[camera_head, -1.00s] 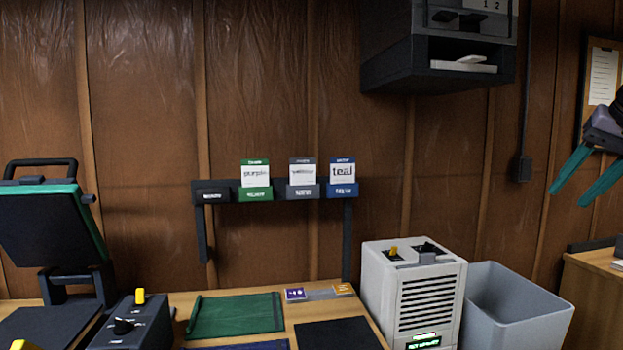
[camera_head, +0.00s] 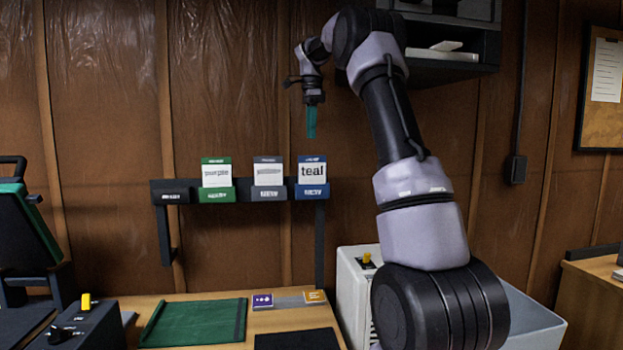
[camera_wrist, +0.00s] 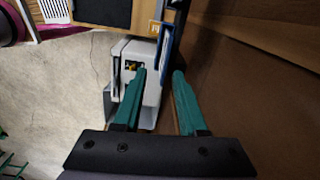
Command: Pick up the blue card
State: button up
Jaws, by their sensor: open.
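The blue card (camera_head: 312,172) has a blue top band and a white face printed "teal". It stands upright in the blue holder (camera_head: 312,192) at the right end of the dark wall rack (camera_head: 170,197). My gripper (camera_head: 311,136) points down above the card, apart from it, with its teal fingers seen edge-on. In the wrist view my gripper (camera_wrist: 159,73) is open and empty. A thin blue edge, perhaps the card or its holder, shows there beyond the fingertips.
A green-topped card (camera_head: 217,173) and a grey-topped card (camera_head: 268,172) stand left of the blue one. Below is a wooden table with a green mat (camera_head: 190,324) and small purple and orange cards. A dark shelf unit (camera_head: 455,50) hangs at the upper right.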

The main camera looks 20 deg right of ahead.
aim_at(312, 166)
jog(key=shift+w+d+f+m, duration=0.2)
jog(key=shift+w+f+m, duration=0.15)
jog(key=shift+w, duration=0.3)
jog(key=shift+m, duration=0.25)
jog(key=f, duration=1.1)
jog(key=shift+d, duration=0.25)
grip_shut()
